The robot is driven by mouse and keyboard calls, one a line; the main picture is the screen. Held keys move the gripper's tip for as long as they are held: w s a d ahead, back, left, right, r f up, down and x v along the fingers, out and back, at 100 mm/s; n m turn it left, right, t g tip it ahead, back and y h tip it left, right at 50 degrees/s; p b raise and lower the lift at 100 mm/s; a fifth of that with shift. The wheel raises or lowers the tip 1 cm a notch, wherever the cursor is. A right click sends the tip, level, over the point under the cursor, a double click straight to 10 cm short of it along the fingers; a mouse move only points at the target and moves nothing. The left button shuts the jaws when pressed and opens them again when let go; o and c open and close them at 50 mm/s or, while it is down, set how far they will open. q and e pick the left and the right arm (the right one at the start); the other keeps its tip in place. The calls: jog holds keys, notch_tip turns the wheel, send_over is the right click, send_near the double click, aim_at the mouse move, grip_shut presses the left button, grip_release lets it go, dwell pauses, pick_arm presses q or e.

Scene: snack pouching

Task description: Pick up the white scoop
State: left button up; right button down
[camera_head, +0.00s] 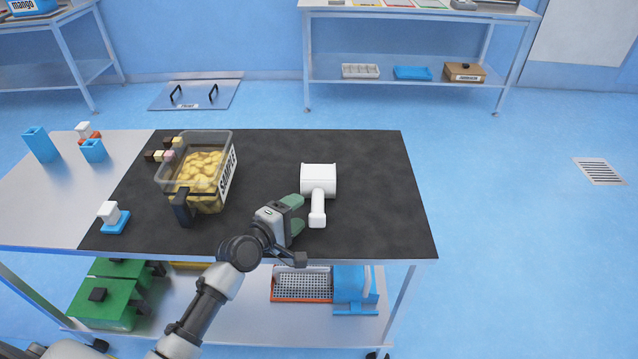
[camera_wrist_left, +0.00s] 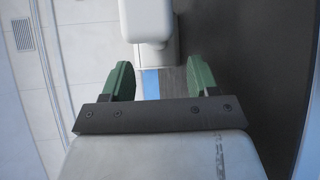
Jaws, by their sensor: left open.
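The white scoop (camera_head: 318,182) lies on the black mat on the table, right of centre, its bowl at the back and its handle (camera_head: 317,214) toward the front edge. My left gripper (camera_head: 295,214) is just left of the handle, with green fingers, open and empty. In the left wrist view the white scoop (camera_wrist_left: 150,18) shows at the top, ahead of and between the two parted green fingers (camera_wrist_left: 160,80). No contact with it shows. My right gripper is in neither view.
Blue-and-white items (camera_head: 113,216) stand at the left. The mat's right part (camera_head: 385,190) is bare.

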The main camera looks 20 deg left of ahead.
aim_at(318, 191)
pick_arm(q)
jog(key=x, duration=0.4)
jog(key=shift+w+d+r, duration=0.2)
jog(key=shift+d, duration=0.15)
jog(key=shift+w+d+f, duration=0.1)
jog(key=shift+w+f, duration=0.05)
jog(key=shift+w, duration=0.25)
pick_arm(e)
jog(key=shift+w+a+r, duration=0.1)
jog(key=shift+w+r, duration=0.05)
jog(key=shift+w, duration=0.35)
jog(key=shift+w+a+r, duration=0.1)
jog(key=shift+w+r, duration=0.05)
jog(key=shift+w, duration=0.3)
pick_arm(q)
jog(key=shift+s, duration=0.1)
jog(key=c, duration=1)
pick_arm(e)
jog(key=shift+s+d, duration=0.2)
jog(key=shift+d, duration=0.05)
